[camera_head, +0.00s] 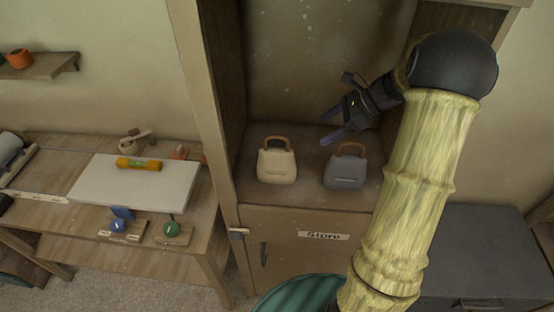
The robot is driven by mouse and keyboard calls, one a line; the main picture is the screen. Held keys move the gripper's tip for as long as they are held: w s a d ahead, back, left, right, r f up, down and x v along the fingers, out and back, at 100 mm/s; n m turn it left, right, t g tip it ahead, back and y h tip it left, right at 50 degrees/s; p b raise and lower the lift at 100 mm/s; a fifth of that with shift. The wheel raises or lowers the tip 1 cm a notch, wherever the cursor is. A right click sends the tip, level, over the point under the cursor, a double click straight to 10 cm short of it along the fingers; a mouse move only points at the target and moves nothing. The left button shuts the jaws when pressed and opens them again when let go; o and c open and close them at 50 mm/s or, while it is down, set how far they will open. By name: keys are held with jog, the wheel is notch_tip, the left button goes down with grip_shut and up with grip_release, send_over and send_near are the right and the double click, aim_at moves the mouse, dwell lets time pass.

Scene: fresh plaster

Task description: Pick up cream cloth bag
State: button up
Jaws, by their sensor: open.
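The cream cloth bag (277,165) stands upright on the cabinet shelf (309,195), with a brown handle arched over its top. A grey bag (345,172) of like shape, also with a brown handle, stands to its right with a small gap between them. My gripper (328,124) is open and empty. It is up and to the right of the cream bag in the picture, above the grey bag, with its fingers pointing left. It appears to touch neither bag.
The cabinet's left side post (207,90) rises beside the cream bag. A door labelled "Store" (324,236) is below the shelf. A wooden workbench (60,222) at left holds a white board (130,184) and a yellow level (138,164). A dark grey chest (480,250) stands at right.

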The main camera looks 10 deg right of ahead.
aim_at(290, 150)
jog(key=shift+a+f, duration=0.1)
jog(key=shift+a, duration=0.1)
jog(key=p+x, duration=0.3)
jog(key=x, duration=0.9)
jog(key=shift+p, duration=0.35)
jog(key=shift+a+f+p, duration=0.4)
jog(key=shift+a+p, duration=0.15)
jog(key=shift+p, duration=0.1)
jog(key=shift+p+x, duration=0.75)
jog(key=shift+x, duration=1.25)
jog(key=shift+s+d+f, duration=0.1)
jog(key=shift+s, duration=0.05)
